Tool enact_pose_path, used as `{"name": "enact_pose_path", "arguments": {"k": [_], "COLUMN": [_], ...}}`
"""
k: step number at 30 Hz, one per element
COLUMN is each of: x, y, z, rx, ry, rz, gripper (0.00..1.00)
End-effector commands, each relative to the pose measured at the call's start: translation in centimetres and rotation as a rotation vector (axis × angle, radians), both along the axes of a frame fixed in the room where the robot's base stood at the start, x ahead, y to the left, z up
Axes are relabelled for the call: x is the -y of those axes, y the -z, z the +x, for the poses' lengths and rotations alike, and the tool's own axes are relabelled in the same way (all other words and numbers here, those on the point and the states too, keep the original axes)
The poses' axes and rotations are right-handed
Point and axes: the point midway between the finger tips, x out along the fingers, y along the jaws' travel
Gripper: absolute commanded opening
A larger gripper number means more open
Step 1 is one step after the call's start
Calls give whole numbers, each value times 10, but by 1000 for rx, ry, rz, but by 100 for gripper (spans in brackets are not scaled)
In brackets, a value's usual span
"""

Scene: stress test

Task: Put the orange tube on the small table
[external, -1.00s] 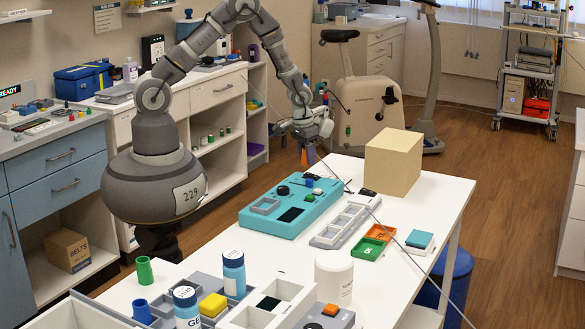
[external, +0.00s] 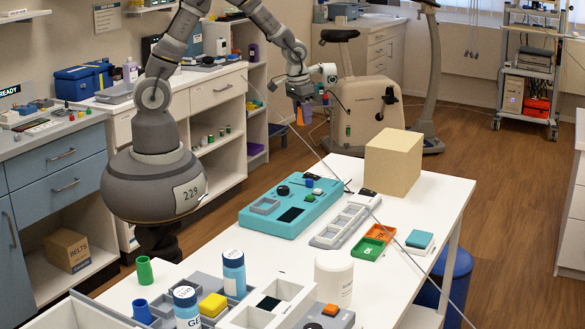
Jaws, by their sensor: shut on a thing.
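The orange tube (external: 299,116) shows as a small orange piece below my wrist in the external view, beside a pale lavender piece. My gripper (external: 302,108) points down and is shut on the tube, holding it in the air beyond the far left end of the long white table. The fingers are too small to make out clearly, and much of the tube is hidden. I cannot tell which surface is the small table.
The long white table (external: 437,196) carries a teal device (external: 272,228), a beige box (external: 393,162), an orange tray (external: 380,232), a green tray (external: 369,249) and bottles at its front. An exercise bike (external: 362,100) stands behind my gripper.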

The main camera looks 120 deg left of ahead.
Motion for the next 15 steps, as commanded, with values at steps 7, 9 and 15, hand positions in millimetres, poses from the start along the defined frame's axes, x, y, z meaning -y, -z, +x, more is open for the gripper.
{"name": "enact_pose_path", "arguments": {"k": [7, 9, 15], "x": [41, 58, 127], "y": [4, 4, 5], "z": [34, 45, 83], "rx": [-7, -9, -16], "ry": [177, 243, 515], "rz": [-6, -7, -11], "gripper": [6, 6, 6]}}
